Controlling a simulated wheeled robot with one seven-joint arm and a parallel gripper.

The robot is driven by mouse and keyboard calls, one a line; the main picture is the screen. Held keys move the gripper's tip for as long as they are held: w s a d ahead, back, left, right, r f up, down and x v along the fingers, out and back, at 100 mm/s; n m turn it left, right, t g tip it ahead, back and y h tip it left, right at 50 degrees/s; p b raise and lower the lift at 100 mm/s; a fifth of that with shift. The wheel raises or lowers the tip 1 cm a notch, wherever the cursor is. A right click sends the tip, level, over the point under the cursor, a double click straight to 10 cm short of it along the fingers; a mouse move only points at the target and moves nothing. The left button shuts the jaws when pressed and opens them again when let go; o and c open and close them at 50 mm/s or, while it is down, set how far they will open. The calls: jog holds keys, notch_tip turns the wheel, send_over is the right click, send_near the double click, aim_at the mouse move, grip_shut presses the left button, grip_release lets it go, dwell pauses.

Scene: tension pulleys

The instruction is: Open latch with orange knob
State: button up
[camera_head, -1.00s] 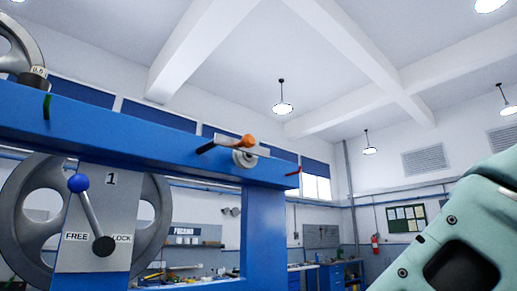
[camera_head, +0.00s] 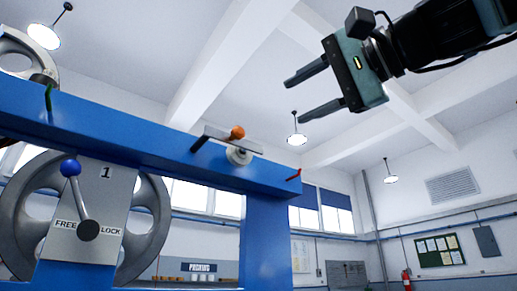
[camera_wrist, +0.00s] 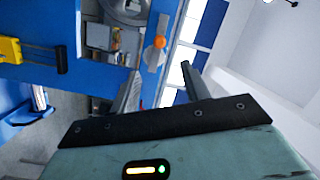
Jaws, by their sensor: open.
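The orange knob (camera_head: 237,132) sits on a grey latch bar (camera_head: 218,133) on the blue beam, beside a round metal hub (camera_head: 239,155). A dark handle-like end (camera_head: 200,144) sticks out at the bar's left. My gripper (camera_head: 291,98) is open and empty, up and to the right of the knob, apart from it, with its fingers pointing left. In the wrist view the orange knob (camera_wrist: 160,41) shows beyond and between the two fingers (camera_wrist: 160,85), on a light metal plate (camera_wrist: 152,57).
The blue beam (camera_head: 130,135) runs across the front on a blue post (camera_head: 265,240). A blue-knobbed lever (camera_head: 78,195) stands between FREE and LOCK by a large grey wheel (camera_head: 150,215). Green (camera_head: 48,98) and red (camera_head: 294,175) marks sit on the beam. Space around my gripper is clear.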

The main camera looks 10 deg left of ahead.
aim_at(242, 131)
jog(key=p+x, duration=0.4)
jog(key=x, duration=0.1)
jog(key=p+x, duration=0.4)
jog(key=x, duration=0.1)
jog(key=p+x, duration=0.4)
jog(key=x, duration=0.1)
jog(key=shift+w+a+r, duration=0.2)
jog(key=shift+a+r, duration=0.1)
jog(key=shift+a, duration=0.05)
jog(key=shift+w+a+f+p, duration=0.15)
jog(key=shift+w+a+p, duration=0.2)
jog(key=shift+a+p, duration=0.25)
jog(key=shift+a+f, duration=0.1)
